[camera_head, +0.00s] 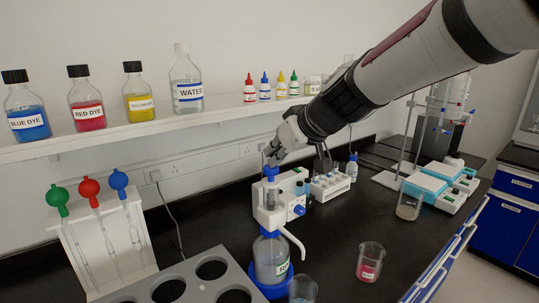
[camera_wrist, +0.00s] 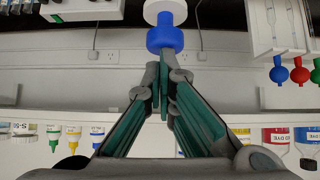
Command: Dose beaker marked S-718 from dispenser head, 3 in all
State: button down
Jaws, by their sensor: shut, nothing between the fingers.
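The bottle-top dispenser (camera_head: 270,215) stands upright on the bench, a white head with a blue top knob (camera_head: 271,174) on a clear bottle (camera_head: 269,258) in a blue ring. Its white spout curves down to the right. A beaker with pale blue liquid (camera_head: 302,290) is at the bottom edge, below the spout; I cannot tell if it is directly under it. A beaker with a pink-red label or contents (camera_head: 370,263) stands to the right. No S-718 marking is readable. My gripper (camera_head: 271,158) is shut and empty, just above the blue knob; the wrist view shows the knob (camera_wrist: 165,39) just beyond the fingertips (camera_wrist: 163,78).
A grey rack with round holes (camera_head: 190,285) and a white pipette stand (camera_head: 105,250) are at the left. A white tube rack (camera_head: 329,187) is behind the dispenser. Blue-white devices (camera_head: 440,183) and another beaker (camera_head: 409,204) are at the right. Bottles line the shelf (camera_head: 110,132).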

jog(key=shift+s+d+f, duration=0.1)
jog(key=shift+f, duration=0.15)
